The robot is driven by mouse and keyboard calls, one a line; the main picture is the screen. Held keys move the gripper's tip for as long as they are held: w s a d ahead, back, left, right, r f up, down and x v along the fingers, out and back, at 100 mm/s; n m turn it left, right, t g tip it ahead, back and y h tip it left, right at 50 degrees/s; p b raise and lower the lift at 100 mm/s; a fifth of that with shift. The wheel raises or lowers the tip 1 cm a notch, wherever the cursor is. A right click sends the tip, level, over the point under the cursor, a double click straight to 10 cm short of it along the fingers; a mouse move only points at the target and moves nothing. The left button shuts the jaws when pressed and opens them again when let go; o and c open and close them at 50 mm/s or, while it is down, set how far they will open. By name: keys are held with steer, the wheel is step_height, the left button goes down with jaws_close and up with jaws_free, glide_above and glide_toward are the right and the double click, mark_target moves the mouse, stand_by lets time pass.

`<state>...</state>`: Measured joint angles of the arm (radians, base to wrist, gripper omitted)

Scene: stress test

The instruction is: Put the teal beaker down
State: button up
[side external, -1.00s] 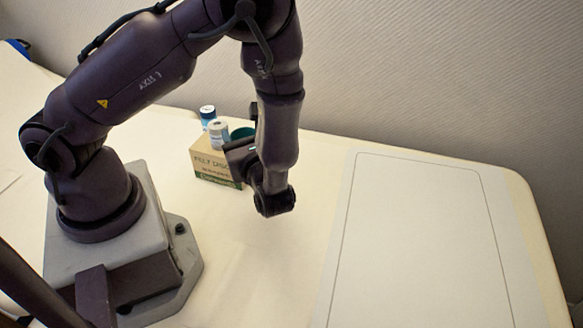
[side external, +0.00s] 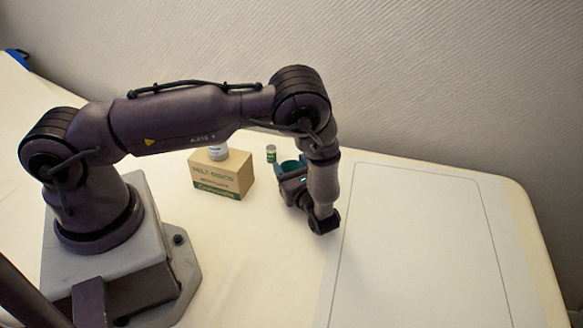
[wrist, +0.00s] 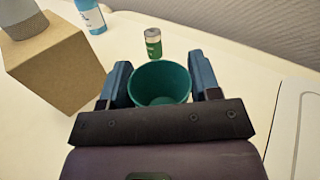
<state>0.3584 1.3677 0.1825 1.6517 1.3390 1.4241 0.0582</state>
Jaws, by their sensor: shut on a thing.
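The teal beaker (wrist: 160,84) is between the two fingers of my gripper (wrist: 160,82) in the wrist view, with its open top facing the camera. My gripper is shut on it. In the side view the beaker (side external: 289,166) shows only in part behind my gripper (side external: 291,180) and wrist. It is to the right of the cardboard box and left of the outlined white mat. I cannot tell whether its base touches the table.
A cardboard box (side external: 222,175) with a white-grey container (side external: 218,151) on it stands to the left. A small green-labelled vial (side external: 271,154) stands behind the beaker. A blue-labelled bottle (wrist: 91,15) is farther back. The white mat (side external: 425,250) at right is bare.

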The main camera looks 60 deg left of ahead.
steer(key=shift+f, duration=0.2)
steer(key=o, duration=0.9)
